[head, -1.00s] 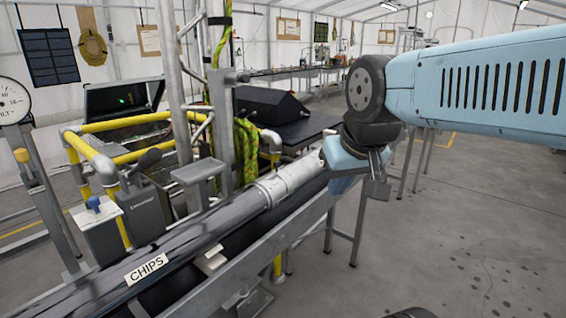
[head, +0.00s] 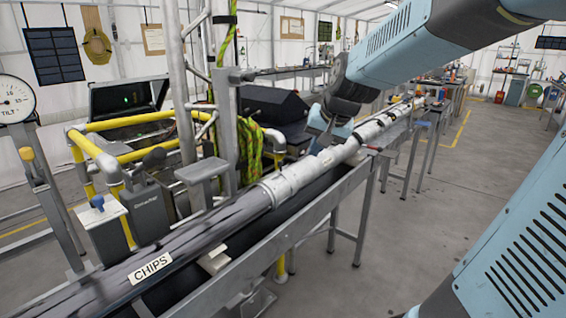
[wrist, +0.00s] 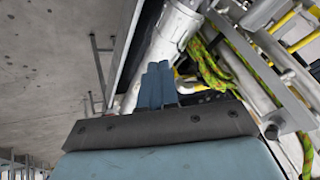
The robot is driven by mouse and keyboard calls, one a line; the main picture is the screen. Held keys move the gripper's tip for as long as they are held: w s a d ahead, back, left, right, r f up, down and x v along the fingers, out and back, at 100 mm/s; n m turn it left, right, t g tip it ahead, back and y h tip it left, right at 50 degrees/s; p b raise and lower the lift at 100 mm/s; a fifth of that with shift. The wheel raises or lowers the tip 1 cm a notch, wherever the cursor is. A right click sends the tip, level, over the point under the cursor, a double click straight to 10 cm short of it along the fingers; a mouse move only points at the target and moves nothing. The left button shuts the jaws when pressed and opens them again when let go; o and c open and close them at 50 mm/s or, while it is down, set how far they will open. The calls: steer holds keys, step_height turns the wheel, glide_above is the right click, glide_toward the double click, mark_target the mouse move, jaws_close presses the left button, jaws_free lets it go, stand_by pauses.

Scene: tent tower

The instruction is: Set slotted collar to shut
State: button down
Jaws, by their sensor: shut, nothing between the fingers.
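A light grey pipe line runs along the metal trough (head: 310,213). On it is a wider grey sleeve with a raised rim (head: 282,184), which looks like the slotted collar; I cannot make out its slot or setting. A sleeve on the pipe also shows at the top of the wrist view (wrist: 181,22). My gripper (head: 328,145) is over the far side of the trough, beyond that sleeve and close by the pipe. Its blue fingers (wrist: 157,84) are together and empty in the wrist view, in front of the pipe. Whether they touch it I cannot tell.
A dark pipe labelled CHIPS (head: 149,269) lies at the near left. Yellow railings (head: 105,160), upright grey posts (head: 224,120) and a green-yellow rope (head: 250,150) stand left of the trough.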

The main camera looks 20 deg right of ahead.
steer(key=w+d+f+m, duration=0.2)
steer(key=w+f+m, duration=0.15)
steer(key=w, duration=0.65)
glide_above(288, 176)
steer(key=s+d, duration=0.1)
steer(key=shift+n, duration=0.45)
step_height(288, 176, down, 8)
steer(key=shift+s+f, duration=0.1)
steer(key=shift+f, duration=0.1)
steer(key=shift+w+a, duration=0.5)
steer(key=shift+a, duration=0.05)
